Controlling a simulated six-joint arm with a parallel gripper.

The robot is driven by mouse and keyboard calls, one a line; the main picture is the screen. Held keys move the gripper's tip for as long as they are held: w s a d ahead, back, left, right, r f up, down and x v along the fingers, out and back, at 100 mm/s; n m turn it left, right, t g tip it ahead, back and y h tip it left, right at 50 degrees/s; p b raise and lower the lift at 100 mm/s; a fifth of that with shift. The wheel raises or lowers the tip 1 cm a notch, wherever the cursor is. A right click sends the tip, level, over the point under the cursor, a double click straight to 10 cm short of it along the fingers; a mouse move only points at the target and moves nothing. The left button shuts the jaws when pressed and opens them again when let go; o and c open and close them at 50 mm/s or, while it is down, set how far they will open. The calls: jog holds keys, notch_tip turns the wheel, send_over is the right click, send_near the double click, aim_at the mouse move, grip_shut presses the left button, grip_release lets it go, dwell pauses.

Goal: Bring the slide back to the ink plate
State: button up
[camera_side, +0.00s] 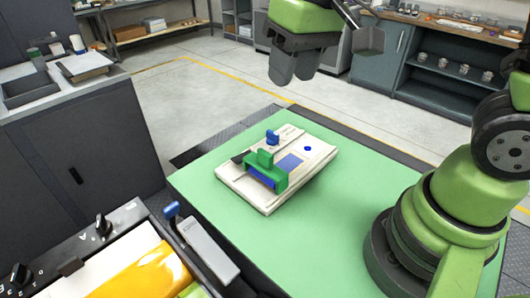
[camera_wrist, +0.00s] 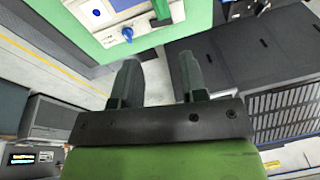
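A white ink unit (camera_side: 240,189) lies flat on the green table. A green slide (camera_side: 278,178) with an upright grip straddles its near-left part. A blue strip shows at the slide's lower edge. A flat blue rectangle (camera_side: 289,163), possibly the ink plate, lies uncovered just right of the slide. A blue knob (camera_side: 272,137) stands at the unit's far edge. My gripper (camera_side: 293,78) is high above and beyond the unit, apart from it. In the wrist view my gripper (camera_wrist: 160,68) has its fingers apart and empty. The ink unit (camera_wrist: 145,42) is partly cut off there.
The green table (camera_side: 340,215) is clear around the unit. A blue dot (camera_side: 307,148) marks the unit's right part. A machine with knobs and an orange sheet (camera_side: 140,275) stands front left. A grey cabinet (camera_side: 75,140) is at left.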

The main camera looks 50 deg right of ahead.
jog(key=n+g, duration=0.1)
jog(key=g, duration=0.1)
send_over(265, 152)
jog(key=shift+h, duration=0.4)
notch_tip(265, 152, down, 8)
jog(key=shift+f, duration=0.1)
notch_tip(265, 152, down, 10)
jog(key=shift+r, duration=0.15)
jog(key=shift+c, duration=0.2)
grip_shut()
